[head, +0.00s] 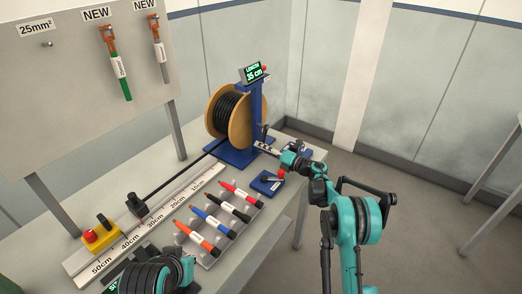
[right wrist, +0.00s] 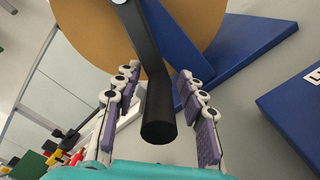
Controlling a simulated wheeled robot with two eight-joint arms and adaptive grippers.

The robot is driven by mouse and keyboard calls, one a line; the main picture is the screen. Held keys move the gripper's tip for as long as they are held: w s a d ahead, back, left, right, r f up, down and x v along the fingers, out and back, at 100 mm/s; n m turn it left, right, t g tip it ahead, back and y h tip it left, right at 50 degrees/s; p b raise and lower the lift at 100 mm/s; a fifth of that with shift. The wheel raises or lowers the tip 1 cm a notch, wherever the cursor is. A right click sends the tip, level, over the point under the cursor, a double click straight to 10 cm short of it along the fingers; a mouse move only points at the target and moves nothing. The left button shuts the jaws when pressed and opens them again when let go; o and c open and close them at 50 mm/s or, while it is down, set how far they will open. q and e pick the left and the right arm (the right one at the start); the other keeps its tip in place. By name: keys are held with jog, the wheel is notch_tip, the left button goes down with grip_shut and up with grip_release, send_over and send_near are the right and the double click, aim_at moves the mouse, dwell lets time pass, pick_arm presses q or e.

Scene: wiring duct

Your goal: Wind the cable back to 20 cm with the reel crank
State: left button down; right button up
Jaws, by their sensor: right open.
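The cable reel (head: 228,114) stands on a blue stand at the back of the bench, wound with black cable. Its display (head: 253,72) reads 35 cm in green. The black cable (head: 175,178) runs from the reel along the ruler (head: 163,213) to a dark piece (head: 137,205) between the 30 and 40 cm marks. My right gripper (head: 266,147) is at the crank side of the reel. In the right wrist view the black crank handle (right wrist: 158,118) lies between its open fingers, with gaps on both sides. My left gripper is not clearly seen.
A tray with several coloured markers (head: 222,216) lies in front of the ruler. A yellow box with a red button (head: 98,234) sits near the 50 cm end. A small blue block (head: 266,183) is near the right bench edge. A panel with hanging tools (head: 80,60) stands behind.

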jog(key=shift+w+a, duration=0.25)
jog(key=shift+a, duration=0.15)
jog(key=shift+r, duration=0.1)
grip_shut()
jog(key=shift+w+d+n, duration=0.2)
jog(key=shift+n, duration=0.1)
jog(key=shift+w+d+f+n+b, duration=0.15)
jog(key=shift+w+d+n+b, duration=0.2)
jog(key=shift+n, duration=0.3)
jog(key=shift+w+d+f+n+b, duration=0.15)
jog(key=shift+w+d+n, duration=0.15)
jog(key=shift+w+n, duration=0.3)
jog(key=shift+w+d+n, duration=0.45)
jog(key=shift+w+n, duration=0.1)
jog(key=shift+n, duration=0.5)
jog(key=shift+w+d+r, duration=0.15)
jog(key=shift+w+d, duration=0.2)
jog(key=shift+w, duration=0.2)
